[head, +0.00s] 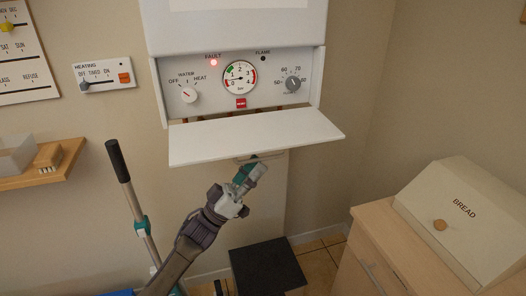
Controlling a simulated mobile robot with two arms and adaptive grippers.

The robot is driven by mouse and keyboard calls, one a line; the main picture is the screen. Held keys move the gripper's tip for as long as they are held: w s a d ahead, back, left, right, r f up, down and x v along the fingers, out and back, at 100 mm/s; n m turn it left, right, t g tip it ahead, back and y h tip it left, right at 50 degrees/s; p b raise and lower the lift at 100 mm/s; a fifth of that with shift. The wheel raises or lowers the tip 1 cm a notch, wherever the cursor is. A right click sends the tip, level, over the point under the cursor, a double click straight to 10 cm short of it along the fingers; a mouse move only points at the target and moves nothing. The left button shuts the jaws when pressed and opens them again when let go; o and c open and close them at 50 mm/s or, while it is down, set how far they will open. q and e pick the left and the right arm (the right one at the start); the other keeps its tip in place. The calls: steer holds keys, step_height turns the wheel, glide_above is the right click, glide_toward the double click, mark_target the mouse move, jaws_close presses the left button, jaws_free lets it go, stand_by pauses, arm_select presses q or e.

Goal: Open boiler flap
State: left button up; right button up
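The boiler flap (250,138) is a white panel folded down below the boiler's control panel (205,80), jutting forward, and the panel is exposed. A thin handle (277,156) shows at the flap's front lower edge. My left gripper (254,163) is just under that edge at the handle, its arm coming from below. The fingertips are small and partly hidden by the flap, so I cannot tell whether they are open, shut or touching the handle. My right gripper is not in view.
The panel has a lit red fault lamp (213,62), a gauge (239,77) and two knobs. A bread box (465,215) stands on a wooden cabinet (375,240) at right. A black-handled pole (130,195) and a wooden shelf (62,162) are at left. A dark block (268,265) is below.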

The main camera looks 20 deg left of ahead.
mark_target(263, 158)
arm_select(q)
steer(key=shift+p+x, duration=0.35)
steer(key=shift+x, duration=1.35)
jaws_close()
